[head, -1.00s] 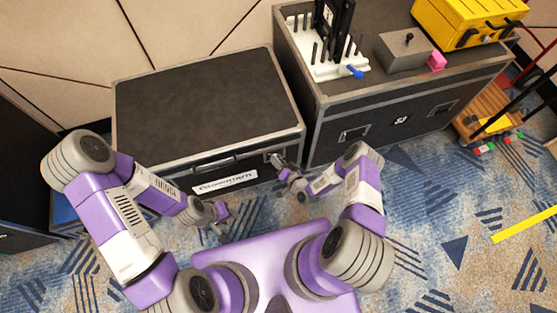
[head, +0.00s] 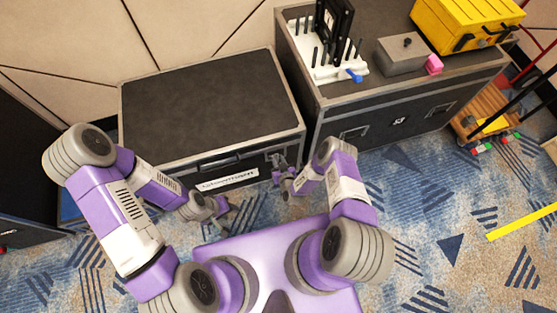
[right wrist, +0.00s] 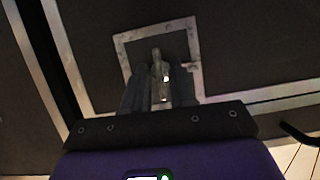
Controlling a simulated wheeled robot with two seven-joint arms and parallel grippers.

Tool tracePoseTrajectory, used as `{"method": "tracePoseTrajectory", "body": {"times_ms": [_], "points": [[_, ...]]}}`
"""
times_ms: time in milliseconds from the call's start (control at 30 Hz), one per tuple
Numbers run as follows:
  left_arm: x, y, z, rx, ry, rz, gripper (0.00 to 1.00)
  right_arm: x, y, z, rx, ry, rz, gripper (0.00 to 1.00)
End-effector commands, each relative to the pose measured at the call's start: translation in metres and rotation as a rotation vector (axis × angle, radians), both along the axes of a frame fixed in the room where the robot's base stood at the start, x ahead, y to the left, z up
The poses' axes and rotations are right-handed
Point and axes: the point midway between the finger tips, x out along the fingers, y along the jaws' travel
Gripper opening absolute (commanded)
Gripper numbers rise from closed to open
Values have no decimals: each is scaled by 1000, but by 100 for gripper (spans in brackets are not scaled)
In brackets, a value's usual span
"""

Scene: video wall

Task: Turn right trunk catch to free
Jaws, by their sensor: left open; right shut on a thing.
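The trunk (head: 210,108) is a black case with grey metal edges and a closed lid, left of centre in the head view. The right trunk catch (right wrist: 157,60) shows in the right wrist view as a small metal piece inside a square metal frame on the dark front. My right gripper (head: 279,163) is at the right end of the trunk's front; in the right wrist view its fingers (right wrist: 160,88) are shut around the catch. My left gripper (head: 222,207) is open and empty, low in front of the trunk's left part. The catch is too small to see in the head view.
A second black case (head: 400,105) stands close on the right, carrying a white peg rack (head: 325,62), a grey box (head: 405,53), a pink block (head: 434,65) and a yellow toolbox (head: 465,22). A wooden cart (head: 487,122) stands beyond.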

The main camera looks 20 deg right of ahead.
Motion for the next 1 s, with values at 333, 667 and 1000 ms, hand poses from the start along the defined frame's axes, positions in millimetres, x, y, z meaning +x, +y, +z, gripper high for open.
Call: {"method": "tracePoseTrajectory", "body": {"times_ms": [333, 667, 1000], "points": [[0, 0, 2, 0, 0, 0, 43, -1, 1, -1, -49, 0, 1, 0], [0, 0, 2, 0, 0, 0, 43, -1, 1, -1, -49, 0, 1, 29], [0, 0, 3, 0, 0, 0, 43, -3, 0, 1, -48, -1, 0, 33]]}}
